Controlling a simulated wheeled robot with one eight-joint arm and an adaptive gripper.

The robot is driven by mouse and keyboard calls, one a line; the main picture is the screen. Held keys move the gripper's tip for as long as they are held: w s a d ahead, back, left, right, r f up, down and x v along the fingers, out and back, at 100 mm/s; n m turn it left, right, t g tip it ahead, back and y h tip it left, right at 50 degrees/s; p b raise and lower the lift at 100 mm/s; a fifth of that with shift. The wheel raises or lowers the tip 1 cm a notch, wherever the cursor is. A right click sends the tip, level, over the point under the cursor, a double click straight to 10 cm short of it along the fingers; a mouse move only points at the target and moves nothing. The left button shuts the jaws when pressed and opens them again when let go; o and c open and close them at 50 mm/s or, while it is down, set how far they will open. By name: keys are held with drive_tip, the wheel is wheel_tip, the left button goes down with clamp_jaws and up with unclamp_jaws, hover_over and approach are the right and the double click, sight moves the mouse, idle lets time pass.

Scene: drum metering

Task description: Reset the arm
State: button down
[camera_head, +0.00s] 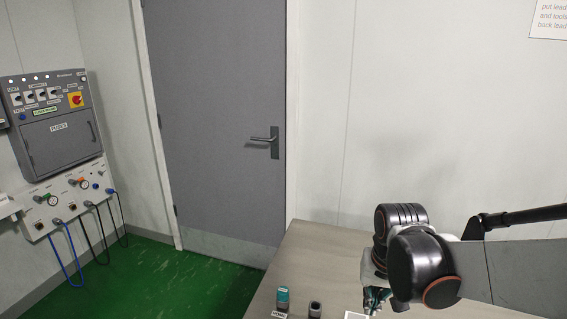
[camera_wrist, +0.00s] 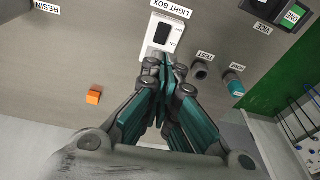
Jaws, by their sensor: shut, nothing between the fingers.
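My arm reaches in from the right in the head view. My gripper (camera_head: 376,300) hangs over the table (camera_head: 322,252) near the bottom edge of that view. In the wrist view my gripper (camera_wrist: 166,68) has its teal-padded fingers together at the tips, with nothing between them.
An orange block (camera_wrist: 94,97) lies on the table. A grey door (camera_head: 215,120) and a fuse panel (camera_head: 55,120) with hanging cables stand beyond.

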drive_tip(key=s+r+n+t, duration=0.2)
drive_tip(key=s+r+t, duration=0.3)
drive_tip(key=s+r, duration=0.3)
drive_tip(key=shift+s+n, duration=0.3)
drive_tip(key=shift+s, duration=1.45)
drive_tip(key=shift+r, duration=0.1)
drive_tip(key=w+a+f+n+g+p, duration=0.1)
drive_tip(key=w+f+n+g+p, duration=0.2)
drive_tip(key=w+f+n+g, duration=0.4)
drive_tip(key=shift+w+a+f+n, duration=0.15)
drive_tip(key=shift+w+f+n, duration=0.45)
drive_tip(key=shift+w+n, duration=3.35)
drive_tip(key=shift+w+m, duration=0.2)
drive_tip(key=shift+m, duration=0.05)
